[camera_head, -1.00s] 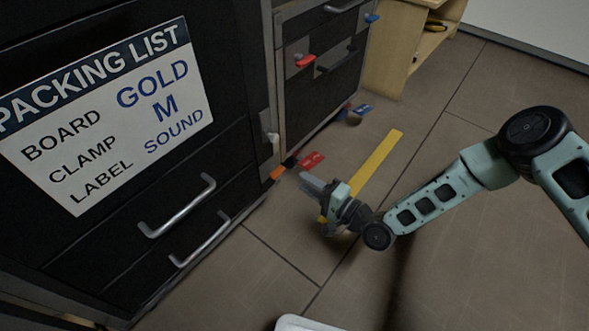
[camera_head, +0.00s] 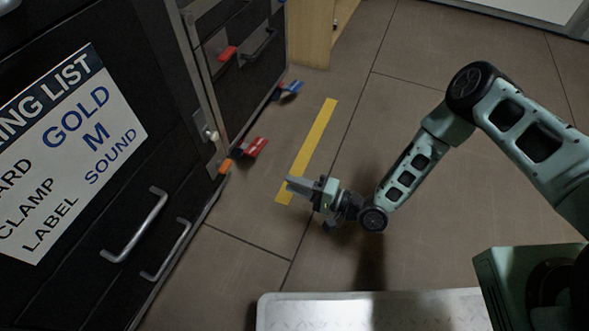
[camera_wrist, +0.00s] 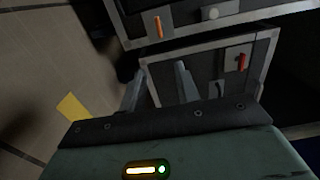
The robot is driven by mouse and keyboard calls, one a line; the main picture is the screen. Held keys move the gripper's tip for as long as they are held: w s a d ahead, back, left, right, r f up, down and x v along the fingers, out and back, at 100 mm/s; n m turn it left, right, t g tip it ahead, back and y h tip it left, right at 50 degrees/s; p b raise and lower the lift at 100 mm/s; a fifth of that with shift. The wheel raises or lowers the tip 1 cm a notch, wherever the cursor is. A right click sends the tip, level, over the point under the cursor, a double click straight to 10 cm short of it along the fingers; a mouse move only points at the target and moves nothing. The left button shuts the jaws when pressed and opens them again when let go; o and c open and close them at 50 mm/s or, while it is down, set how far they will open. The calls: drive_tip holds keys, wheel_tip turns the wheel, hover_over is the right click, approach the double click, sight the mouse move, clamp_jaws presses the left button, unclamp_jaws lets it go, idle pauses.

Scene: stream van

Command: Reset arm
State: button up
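My gripper (camera_head: 290,185) is at the end of my pale green arm, above the floor in the head view. Its fingertips point left, across the lower end of the yellow floor strip in the picture. In the wrist view my gripper (camera_wrist: 159,88) shows two grey fingers with a gap between them. It is open and I see nothing held in it. The fingers point toward a black cabinet with a metal frame (camera_wrist: 210,38). My arm is bent, with its elbow raised at the right of the head view.
A black cabinet with a packing list (camera_head: 70,150) and silver handles (camera_head: 140,228) stands at left. Red latches (camera_head: 228,53) and small red and blue pieces (camera_head: 255,147) are along its side. The yellow strip (camera_head: 313,145) lies on open tiled floor. A wooden unit (camera_head: 310,35) stands behind.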

wheel_tip(320, 180, up, 21)
drive_tip(key=w+d+n+g+h+p, duration=0.3)
drive_tip(key=n+g+h+p, duration=0.15)
drive_tip(key=n+h, duration=0.55)
drive_tip(key=s+d+r+n+g+h+p, duration=0.1)
drive_tip(key=s+d+r+h+p, duration=0.1)
drive_tip(key=s+d+r, duration=0.35)
drive_tip(key=s+d+r+h+p, duration=0.1)
drive_tip(key=s+d+r+h, duration=0.1)
drive_tip(key=s+r, duration=0.65)
drive_tip(key=s+d+r+n+g+h+p, duration=0.1)
drive_tip(key=s+d+r+h+p, duration=0.15)
drive_tip(key=s+r, duration=0.4)
wheel_tip(320, 180, up, 39)
drive_tip(key=p, duration=3.7)
drive_tip(key=shift+d, duration=0.45)
drive_tip(key=shift+s+f+y, duration=0.1)
drive_tip(key=shift+y, duration=0.15)
